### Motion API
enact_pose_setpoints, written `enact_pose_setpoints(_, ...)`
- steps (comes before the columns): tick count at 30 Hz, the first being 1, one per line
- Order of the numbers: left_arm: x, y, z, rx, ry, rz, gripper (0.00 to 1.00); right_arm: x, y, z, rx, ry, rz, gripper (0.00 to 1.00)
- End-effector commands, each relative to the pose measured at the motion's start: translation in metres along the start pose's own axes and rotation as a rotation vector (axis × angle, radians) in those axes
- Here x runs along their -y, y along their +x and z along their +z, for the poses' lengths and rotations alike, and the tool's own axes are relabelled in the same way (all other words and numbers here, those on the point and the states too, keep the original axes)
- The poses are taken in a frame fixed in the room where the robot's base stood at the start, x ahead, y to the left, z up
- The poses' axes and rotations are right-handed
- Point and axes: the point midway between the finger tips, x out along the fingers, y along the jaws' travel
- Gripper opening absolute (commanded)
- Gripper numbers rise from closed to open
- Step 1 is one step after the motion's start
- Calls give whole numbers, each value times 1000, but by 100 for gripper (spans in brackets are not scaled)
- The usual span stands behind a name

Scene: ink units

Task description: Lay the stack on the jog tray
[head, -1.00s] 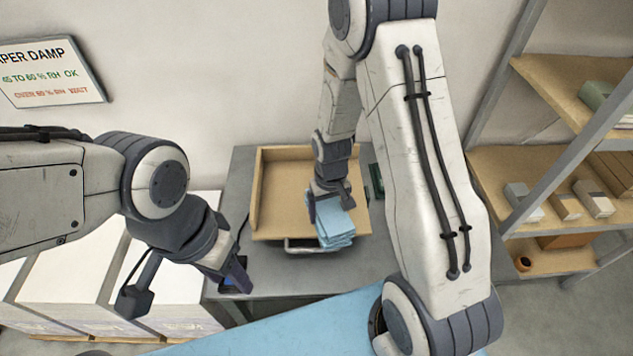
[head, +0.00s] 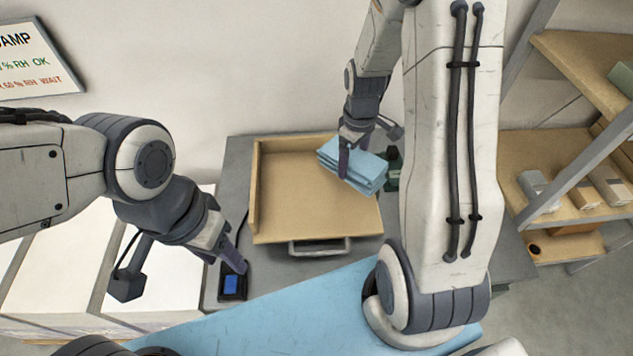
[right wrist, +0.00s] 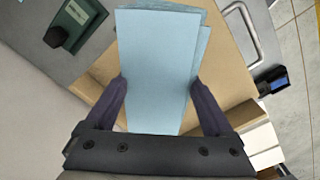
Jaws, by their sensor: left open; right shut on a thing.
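The stack (head: 355,165) is a pile of light blue sheets with slightly uneven edges. My right gripper (head: 345,160) is shut on it and holds it over the right back part of the jog tray. In the right wrist view the stack (right wrist: 158,70) sits between the two fingers of my right gripper (right wrist: 158,95). The jog tray (head: 290,195) is a tan shallow tray with raised left and back walls and a metal handle in front. Its right back corner is hidden by the stack. My left gripper (head: 238,262) is near a small device, left of the tray's front.
The small black device with a blue screen (head: 232,284) stands on the grey table (head: 270,272). A green device (head: 393,170) stands right of the tray. Shelves with boxes (head: 560,185) are at the right. White paper piles (head: 60,260) are at the lower left.

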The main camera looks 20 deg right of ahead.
Motion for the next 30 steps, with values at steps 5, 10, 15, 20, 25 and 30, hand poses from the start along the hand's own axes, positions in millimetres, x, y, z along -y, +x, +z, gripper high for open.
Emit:
enact_pose_setpoints(5, -1, -16, -1, 0, -1, 0, 50, 26, 22, -35, 3, -9, -2, 0)
enact_pose_setpoints(10, -2, -26, -2, 0, -1, 0, 50, 43, 41, -62, 2, -7, -1, 0)
enact_pose_setpoints(15, -2, -28, -2, 0, -1, 0, 50, 50, 50, -72, -1, -3, 1, 0)
enact_pose_setpoints(20, -3, -36, -2, 0, 0, 0, 50, 51, 66, -72, 3, -2, -2, 0)
enact_pose_setpoints(25, -3, -43, -2, 0, 1, 0, 50, 50, 86, -72, 1, -2, 0, 0)
enact_pose_setpoints(30, -3, -42, -2, 0, 2, 0, 50, 50, 91, -73, -3, -2, 2, 0)
